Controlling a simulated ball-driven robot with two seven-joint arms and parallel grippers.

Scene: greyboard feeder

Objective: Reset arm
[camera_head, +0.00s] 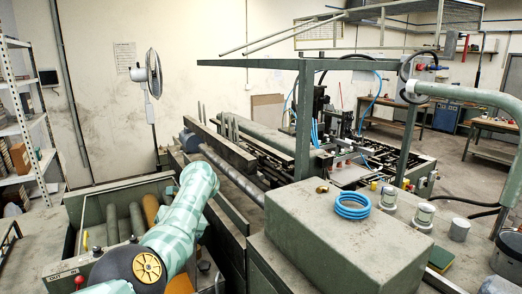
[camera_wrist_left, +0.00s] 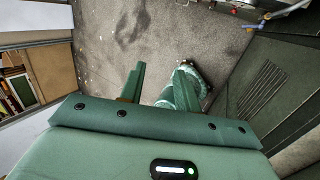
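My left arm (camera_head: 180,215), light green with a dark joint and a yellow cap, reaches up from the bottom left in the head view. Its gripper is not visible there. In the left wrist view, my left gripper (camera_wrist_left: 157,84) shows two green fingers standing apart, with grey floor visible between them and nothing held. A greenish shape shows right beside the right finger; I cannot tell what it is. My right gripper is in neither view.
A green machine box (camera_head: 345,240) bearing a blue coil (camera_head: 352,206) fills the right front. A green post (camera_head: 304,120) and the feeder machinery stand behind it. Shelves (camera_head: 25,130) are at the left; a white fan (camera_head: 154,72) stands behind. Open floor (camera_wrist_left: 165,30) shows in the wrist view.

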